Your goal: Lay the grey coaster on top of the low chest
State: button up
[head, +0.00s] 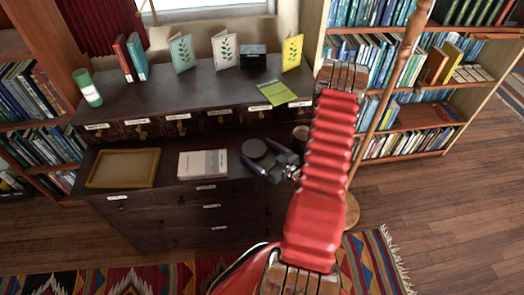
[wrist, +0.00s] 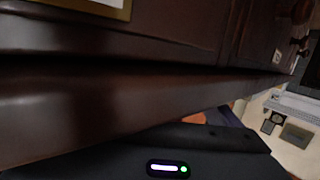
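The grey coaster (head: 254,148) is a round dark disc in the head view, near the right end of the low chest's dark top (head: 168,171). I cannot tell if it rests on the top or sits slightly above it. My gripper (head: 257,152) comes in from the right with its two fingers spread apart, the tips at the near and right sides of the coaster. Whether they touch it is not clear. The wrist view shows dark wood close up; the coaster is not seen there.
Behind is a raised row of labelled small drawers (head: 215,118) bearing cards, books and a green cylinder (head: 88,88). A wooden pole (head: 385,95) stands at right.

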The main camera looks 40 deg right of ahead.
jog(key=shift+o, duration=0.6)
jog(key=shift+r, duration=0.15)
jog(key=s, duration=0.4)
jog(key=s+r, duration=0.1)
jog(key=s, duration=0.7)
jog(key=shift+d+r, duration=0.1)
jog(key=shift+r, duration=0.25)
jog(key=shift+w, duration=0.1)
